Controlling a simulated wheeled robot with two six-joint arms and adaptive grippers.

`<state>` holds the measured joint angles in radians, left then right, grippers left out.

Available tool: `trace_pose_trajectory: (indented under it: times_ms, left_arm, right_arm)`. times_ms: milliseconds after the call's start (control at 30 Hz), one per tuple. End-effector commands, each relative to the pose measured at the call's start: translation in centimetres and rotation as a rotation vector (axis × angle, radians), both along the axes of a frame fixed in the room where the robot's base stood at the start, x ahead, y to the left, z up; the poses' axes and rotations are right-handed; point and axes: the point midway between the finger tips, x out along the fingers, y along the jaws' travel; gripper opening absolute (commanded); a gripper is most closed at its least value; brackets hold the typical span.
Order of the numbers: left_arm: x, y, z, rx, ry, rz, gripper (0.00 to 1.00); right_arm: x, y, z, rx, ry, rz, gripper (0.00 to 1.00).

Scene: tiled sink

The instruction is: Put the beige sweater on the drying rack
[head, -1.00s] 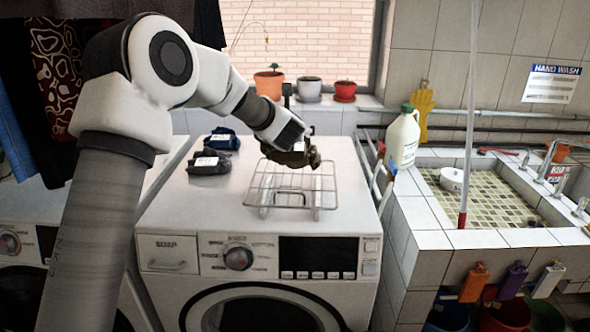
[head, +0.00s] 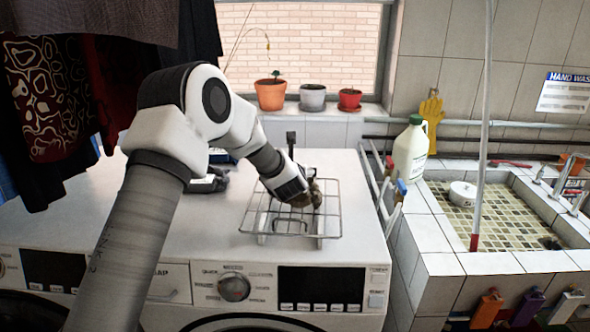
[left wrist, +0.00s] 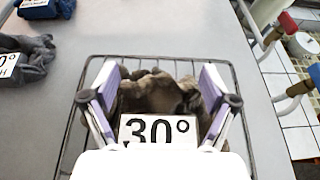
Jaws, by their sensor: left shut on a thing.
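The drying rack (head: 252,215) is a wire rack on top of the washing machine in the head view; its wires (left wrist: 72,140) also show in the left wrist view. My left gripper (head: 303,192) is over the rack and shut on the beige sweater (head: 312,198), a brownish bundle. In the left wrist view the sweater (left wrist: 150,95) lies between the two fingers (left wrist: 158,92), with a white "30°" tag at its near side. I cannot tell whether the sweater touches the rack wires. My right gripper is not in view.
Grey folded clothing (left wrist: 25,62) and a blue one (left wrist: 46,8) lie left of the rack. A white jug (head: 410,150) and tiled sink (head: 520,262) are at the right. Potted plants (head: 270,92) line the window sill. Dark clothes (head: 45,100) hang at the left.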

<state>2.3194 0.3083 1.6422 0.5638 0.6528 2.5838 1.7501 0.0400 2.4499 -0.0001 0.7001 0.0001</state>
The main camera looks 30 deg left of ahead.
Motion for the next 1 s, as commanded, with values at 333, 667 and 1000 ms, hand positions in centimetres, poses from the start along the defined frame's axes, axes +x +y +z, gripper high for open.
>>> trace_pose_trajectory:
  times_ms: [333,667,1000]
  left_arm:
    - [-0.1,0.0,-0.4,0.001,0.004,-0.001,0.96]
    - [0.0,0.0,-0.3,0.001,0.004,-0.001,1.00]
    - [-3.9,-2.3,1.4,0.000,0.001,-0.003,1.00]
  right_arm:
    - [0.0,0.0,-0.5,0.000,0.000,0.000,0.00]
    - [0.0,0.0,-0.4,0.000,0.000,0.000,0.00]
    - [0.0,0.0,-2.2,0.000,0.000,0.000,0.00]
